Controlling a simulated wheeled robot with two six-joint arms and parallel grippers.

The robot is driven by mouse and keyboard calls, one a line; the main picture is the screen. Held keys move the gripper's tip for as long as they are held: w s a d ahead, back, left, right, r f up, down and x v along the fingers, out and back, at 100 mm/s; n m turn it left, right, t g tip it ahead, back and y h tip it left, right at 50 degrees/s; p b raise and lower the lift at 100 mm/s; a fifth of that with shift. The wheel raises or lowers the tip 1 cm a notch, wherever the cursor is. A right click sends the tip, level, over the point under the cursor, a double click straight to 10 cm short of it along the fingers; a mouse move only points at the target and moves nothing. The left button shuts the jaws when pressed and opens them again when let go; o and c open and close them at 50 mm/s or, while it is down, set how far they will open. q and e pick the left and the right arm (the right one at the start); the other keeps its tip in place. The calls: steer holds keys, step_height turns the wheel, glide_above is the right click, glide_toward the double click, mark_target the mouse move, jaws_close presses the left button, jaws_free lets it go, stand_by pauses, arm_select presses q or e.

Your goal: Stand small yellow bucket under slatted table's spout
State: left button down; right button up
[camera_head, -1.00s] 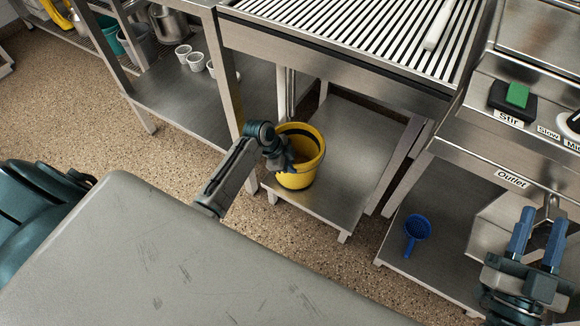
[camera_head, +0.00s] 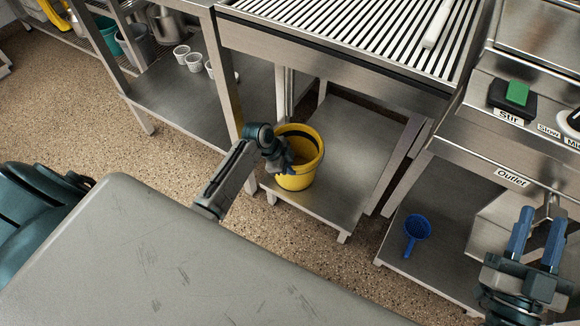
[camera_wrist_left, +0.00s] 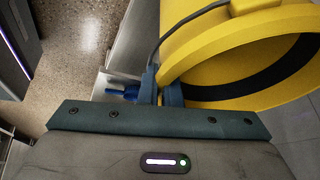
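The small yellow bucket (camera_head: 297,175) is upright at the low shelf (camera_head: 345,190) beneath the slatted table (camera_head: 355,35), near the shelf's left side. I cannot tell whether its base touches the shelf. A vertical pipe (camera_head: 284,95), perhaps the spout, comes down behind the bucket. My left gripper (camera_head: 286,163) is at the bucket's near left rim. In the left wrist view its fingers (camera_wrist_left: 161,92) are close together on either side of the bucket's rim, and the bucket (camera_wrist_left: 215,50) fills the upper right. My right gripper (camera_head: 536,238) is open and empty at the lower right.
A blue scoop (camera_head: 417,228) lies on the shelf to the right. White cups (camera_head: 195,62) stand on the left shelf. Table legs (camera_head: 229,85) stand close to the left of the bucket. A grey surface (camera_head: 170,260) fills the front. The low shelf is clear right of the bucket.

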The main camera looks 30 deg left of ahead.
arm_select(q)
steer(key=shift+f, duration=0.2)
arm_select(e)
steer(key=shift+f, duration=0.15)
arm_select(q)
steer(key=c, duration=1.5)
jaws_free()
steer(key=shift+c, duration=0.2)
